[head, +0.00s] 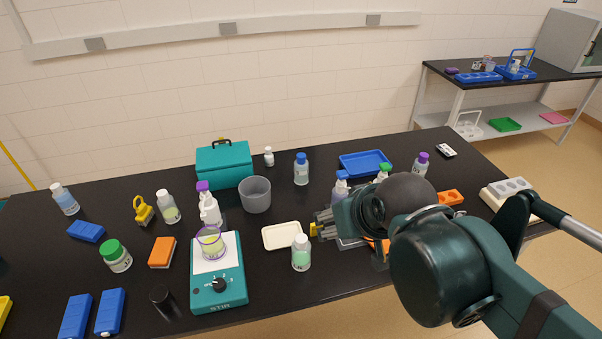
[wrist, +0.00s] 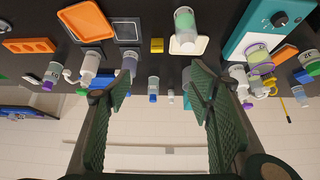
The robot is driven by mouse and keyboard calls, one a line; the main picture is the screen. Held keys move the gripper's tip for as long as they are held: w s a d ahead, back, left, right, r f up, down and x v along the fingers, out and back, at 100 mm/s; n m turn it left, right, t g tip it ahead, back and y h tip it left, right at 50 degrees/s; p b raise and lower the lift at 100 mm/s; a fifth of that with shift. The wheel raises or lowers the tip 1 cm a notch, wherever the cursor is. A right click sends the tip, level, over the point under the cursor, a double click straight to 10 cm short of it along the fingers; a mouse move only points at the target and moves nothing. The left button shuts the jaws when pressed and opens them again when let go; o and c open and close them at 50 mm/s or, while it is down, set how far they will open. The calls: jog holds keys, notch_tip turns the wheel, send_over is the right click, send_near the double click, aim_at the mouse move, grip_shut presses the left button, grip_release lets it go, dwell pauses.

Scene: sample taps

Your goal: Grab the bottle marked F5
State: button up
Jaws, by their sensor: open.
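Several labelled bottles stand on the black bench; the labels are too small to read surely, so I cannot tell which is F5. Nearest my gripper (head: 322,224) is a white-capped bottle with pale green liquid (head: 301,253); it also shows at the top of the wrist view (wrist: 186,22). Others are a blue-capped bottle (head: 301,170), a purple-capped bottle (head: 421,164), a green-capped bottle (head: 117,257) and a white-capped bottle (head: 168,208). My gripper is open and empty, its fingers apart in the wrist view (wrist: 160,85). My arm hides part of the right side of the bench.
A cream tray (head: 270,236) lies left of my gripper. A grey beaker (head: 255,195), teal case (head: 224,162) and blue tray (head: 352,162) stand behind. Bare bench shows around (head: 270,290) the front.

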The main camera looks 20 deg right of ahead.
dwell(0.3)
jog(key=m+t+h+b, duration=0.2)
jog(key=m+h, duration=0.4)
send_over(300, 159)
jog(key=s, duration=1.2)
notch_tip(300, 159, down, 8)
jog(key=shift+w+a+f+m+t+h, duration=0.2)
jog(key=shift+w+a+f+t+h, duration=0.25)
jog(key=shift+w+f, duration=0.8)
jog(key=shift+w+a+f+m+t+h, duration=0.2)
jog(key=shift+w+a+f, duration=0.45)
jog(key=shift+w+f, duration=0.6)
jog(key=shift+w+a+f+m+t+h, duration=0.3)
jog(key=shift+w+a+f, duration=0.25)
jog(key=shift+w+f, duration=0.65)
jog(key=shift+w+r, duration=0.2)
jog(key=shift+x, duration=1.25)
